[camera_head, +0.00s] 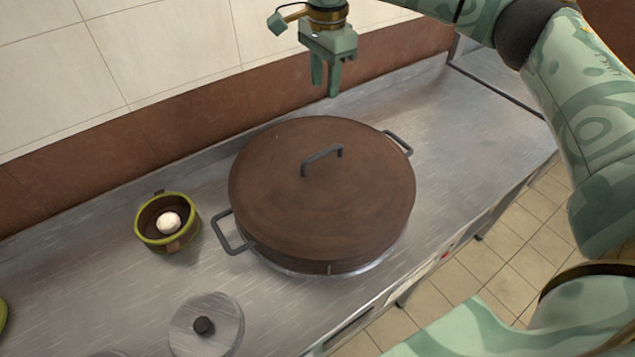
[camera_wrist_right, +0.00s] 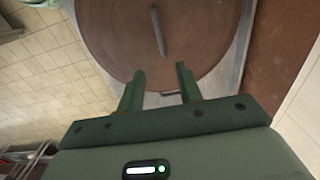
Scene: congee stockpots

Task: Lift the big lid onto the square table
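The big lid (camera_head: 290,210) is a round brown disc lying on a wide pot whose grey side handles (camera_head: 232,234) stick out. Its dark bar handle (camera_head: 322,159) stands at the middle of the top. My right gripper (camera_head: 325,90) hangs above the back edge of the lid, apart from it. In the right wrist view its two fingers (camera_wrist_right: 162,80) are spread with nothing between them, and the lid (camera_wrist_right: 190,45) and its handle (camera_wrist_right: 158,32) lie beyond the fingertips. My left gripper is not in view. No square table can be made out.
The pot stands on a steel counter (camera_head: 95,275) against a tiled wall (camera_head: 150,45). A small green-rimmed steamer (camera_head: 152,240) with a white bun (camera_head: 168,222) is left of it. A small grey lid with a black knob (camera_head: 204,326) lies at the front. Tiled floor (camera_head: 510,265) is at right.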

